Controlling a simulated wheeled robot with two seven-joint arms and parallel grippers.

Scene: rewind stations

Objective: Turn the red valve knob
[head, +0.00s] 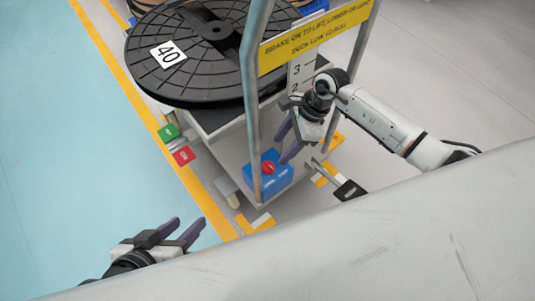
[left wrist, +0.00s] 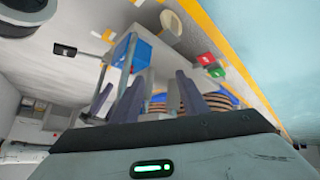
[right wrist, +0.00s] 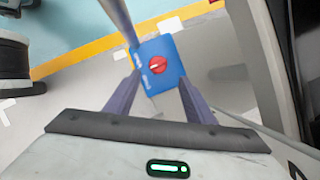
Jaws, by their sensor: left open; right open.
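The red valve knob (head: 268,167) sits on the face of a blue box (head: 281,184) low on the cart, beside a grey post. In the right wrist view the red knob (right wrist: 157,67) shows whole on the blue box (right wrist: 168,83), ahead of and between my fingers. My right gripper (head: 286,141) is open and empty, above and right of the knob in the head view, apart from it. My left gripper (head: 184,228) is open and empty, low at the left, away from the cart. The blue box also shows in the left wrist view (left wrist: 127,55).
A large black reel (head: 205,70) marked 40 lies on the cart. Grey posts carry a yellow sign (head: 315,38). Green (head: 169,132) and red (head: 183,156) tags stick out left, a black pedal (head: 349,190) right. The blue floor (head: 70,150) at left is clear.

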